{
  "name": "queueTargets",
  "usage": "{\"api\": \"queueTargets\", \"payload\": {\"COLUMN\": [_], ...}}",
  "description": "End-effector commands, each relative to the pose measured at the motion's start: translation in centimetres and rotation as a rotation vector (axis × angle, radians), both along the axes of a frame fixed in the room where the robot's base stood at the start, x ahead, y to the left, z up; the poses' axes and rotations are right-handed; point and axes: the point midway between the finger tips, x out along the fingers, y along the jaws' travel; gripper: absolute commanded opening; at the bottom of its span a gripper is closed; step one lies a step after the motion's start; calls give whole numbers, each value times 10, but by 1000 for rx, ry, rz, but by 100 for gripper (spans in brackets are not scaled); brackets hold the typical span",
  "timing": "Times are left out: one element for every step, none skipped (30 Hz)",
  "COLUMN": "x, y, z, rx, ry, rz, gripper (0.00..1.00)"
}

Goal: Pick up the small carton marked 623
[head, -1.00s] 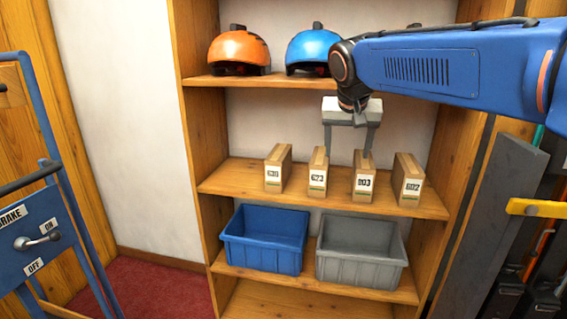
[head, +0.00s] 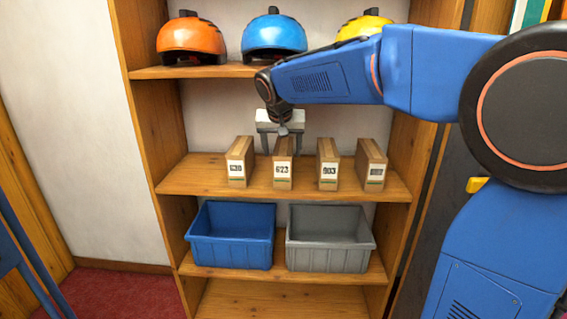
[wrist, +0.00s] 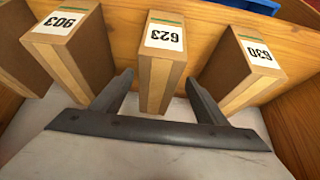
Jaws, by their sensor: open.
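The small carton marked 623 (head: 283,172) stands upright on the middle shelf, second from the left in the head view. In the wrist view the 623 carton (wrist: 162,62) is at the top centre, its label upside down. My gripper (head: 281,146) is open and empty, just above and behind the 623 carton. In the wrist view the two fingers of my gripper (wrist: 160,92) lie one on each side of the 623 carton, with gaps showing. The contact between fingers and carton is not visible.
A blue bin (head: 232,236) and a grey bin (head: 329,241) sit below. Helmets (head: 274,36) line the upper shelf (head: 231,71).

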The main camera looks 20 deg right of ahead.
Motion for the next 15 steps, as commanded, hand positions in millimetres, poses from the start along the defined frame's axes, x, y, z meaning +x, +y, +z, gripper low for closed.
{"api": "queueTargets", "payload": {"x": [3, 3, 4, 5, 5, 6, 6, 6, 7, 8, 8, 9, 10, 12, 13], "y": [-1, -1, -2, -2, -2, -2, -2, -2, -3, -3, -4, -5, -6, -6, -8], "z": [-5, -6, -8, -9, -10, -11, -12, -13, -16, -18, -21, -26, -30, -34, -39], "rx": [-1, -1, 0, 0, 0, 0, 0, 0, 0, 0, 0, -1, -1, -1, -1], "ry": [1, 1, 1, 0, 0, 0, 0, 0, 0, 0, 1, 2, 2, 1, 1], "rz": [0, 0, 0, 0, 0, 0, 0, 0, 0, 1, 1, 0, 0, 0, 0], "gripper": [67, 67, 67, 67, 67, 67, 67, 67, 67, 67, 67, 67, 67, 67, 67]}}
